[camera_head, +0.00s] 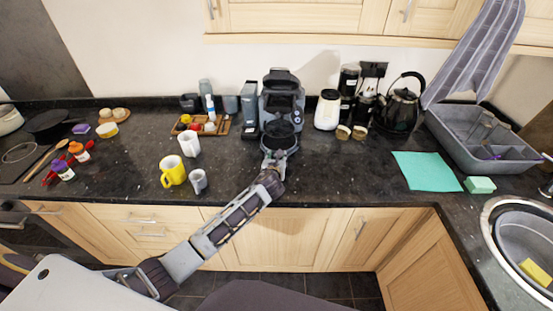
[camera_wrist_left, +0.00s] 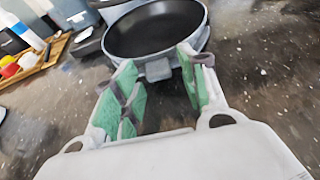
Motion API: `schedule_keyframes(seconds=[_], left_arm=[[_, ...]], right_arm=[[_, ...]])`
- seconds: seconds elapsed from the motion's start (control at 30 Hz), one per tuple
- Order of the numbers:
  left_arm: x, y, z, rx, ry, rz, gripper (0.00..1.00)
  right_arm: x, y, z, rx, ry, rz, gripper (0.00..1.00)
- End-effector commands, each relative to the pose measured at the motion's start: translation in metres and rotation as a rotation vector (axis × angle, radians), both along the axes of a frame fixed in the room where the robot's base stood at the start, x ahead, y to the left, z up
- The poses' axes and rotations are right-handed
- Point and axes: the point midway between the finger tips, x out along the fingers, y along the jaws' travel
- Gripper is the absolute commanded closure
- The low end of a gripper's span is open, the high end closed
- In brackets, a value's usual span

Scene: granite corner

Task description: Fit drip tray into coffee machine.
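The coffee machine (camera_head: 282,92) is dark grey and stands upright against the back wall in the head view. The drip tray (camera_head: 280,130) is a round black dish with a grey rim, right at the machine's front base. In the left wrist view the tray (camera_wrist_left: 155,28) fills the top, with a small grey tab (camera_wrist_left: 158,69) facing me. My left gripper (camera_head: 272,158) is just in front of the tray. In the wrist view its green-padded fingers (camera_wrist_left: 162,88) are apart, with the tab between their tips and gaps beside it. Whether the tray is seated is unclear. My right gripper is out of view.
Left of the machine stand a wooden tray (camera_head: 202,129), a white mug (camera_head: 189,144), a yellow mug (camera_head: 173,171) and a grey cup (camera_head: 198,181). A white grinder-like jar (camera_head: 327,110) and a kettle (camera_head: 401,106) stand right. The counter front right of my arm is clear.

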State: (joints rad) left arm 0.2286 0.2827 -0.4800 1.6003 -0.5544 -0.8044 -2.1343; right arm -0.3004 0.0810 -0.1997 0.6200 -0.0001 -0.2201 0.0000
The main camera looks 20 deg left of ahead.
Motion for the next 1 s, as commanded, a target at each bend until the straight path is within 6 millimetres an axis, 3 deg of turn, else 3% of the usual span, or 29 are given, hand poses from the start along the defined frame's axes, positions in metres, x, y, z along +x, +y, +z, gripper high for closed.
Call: schedule_keyframes(seconds=[0.53, 1.0], left_arm=[[-0.004, -0.001, 0.003, 0.001, 0.001, 0.001, 0.54], [-0.041, -0.007, 0.018, 0.000, 0.000, 0.000, 0.54]], right_arm=[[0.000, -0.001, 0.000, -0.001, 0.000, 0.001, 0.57], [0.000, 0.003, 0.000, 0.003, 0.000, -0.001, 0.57]])
